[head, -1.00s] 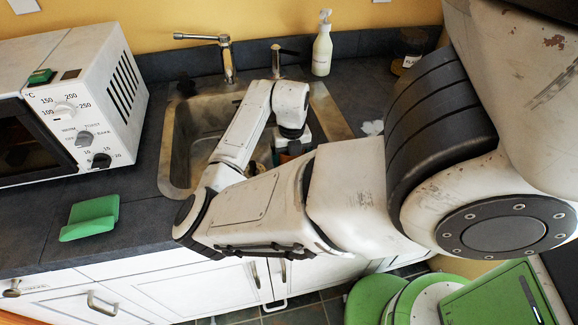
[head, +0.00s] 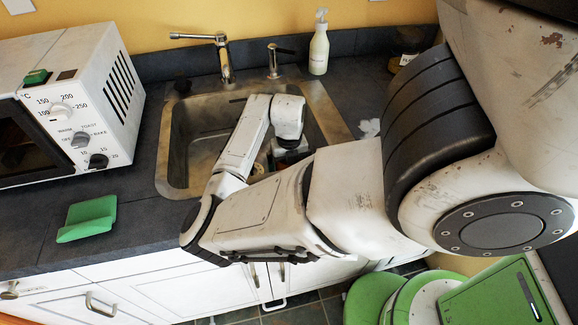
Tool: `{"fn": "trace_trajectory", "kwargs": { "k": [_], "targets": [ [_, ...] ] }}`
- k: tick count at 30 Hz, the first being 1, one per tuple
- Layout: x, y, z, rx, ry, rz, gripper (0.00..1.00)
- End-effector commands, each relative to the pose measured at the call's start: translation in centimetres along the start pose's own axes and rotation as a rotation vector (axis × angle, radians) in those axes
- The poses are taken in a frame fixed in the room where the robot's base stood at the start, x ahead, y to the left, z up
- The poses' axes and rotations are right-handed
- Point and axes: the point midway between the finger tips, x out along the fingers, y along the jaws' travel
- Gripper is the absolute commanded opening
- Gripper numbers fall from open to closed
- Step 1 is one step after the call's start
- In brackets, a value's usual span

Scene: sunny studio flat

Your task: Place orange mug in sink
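The steel sink (head: 178,150) is set in the dark counter, and my arm reaches over it. My gripper (head: 289,153) points down inside the right part of the sink. Its fingertips are hidden behind my own arm, so I cannot see whether they are open or shut. No orange mug can be made out now; that part of the basin is covered by my arm. The visible left part of the basin is empty.
A white microwave (head: 95,90) stands left of the sink, with a green object (head: 88,219) in front of it. Behind the sink are the faucet (head: 225,60), a soap pump (head: 274,62) and a white spray bottle (head: 319,45).

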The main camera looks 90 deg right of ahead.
Motion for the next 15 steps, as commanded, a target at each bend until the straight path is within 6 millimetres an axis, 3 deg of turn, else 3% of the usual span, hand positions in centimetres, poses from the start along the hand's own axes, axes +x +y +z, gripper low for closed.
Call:
{"fn": "trace_trajectory", "kwargs": {
  "k": [7,15],
  "targets": [
    [-1.4,0.0,0.1,0.001,-0.003,0.000,1.00],
    [-6.8,0.0,0.1,0.003,-0.005,0.002,1.00]
  ]
}}
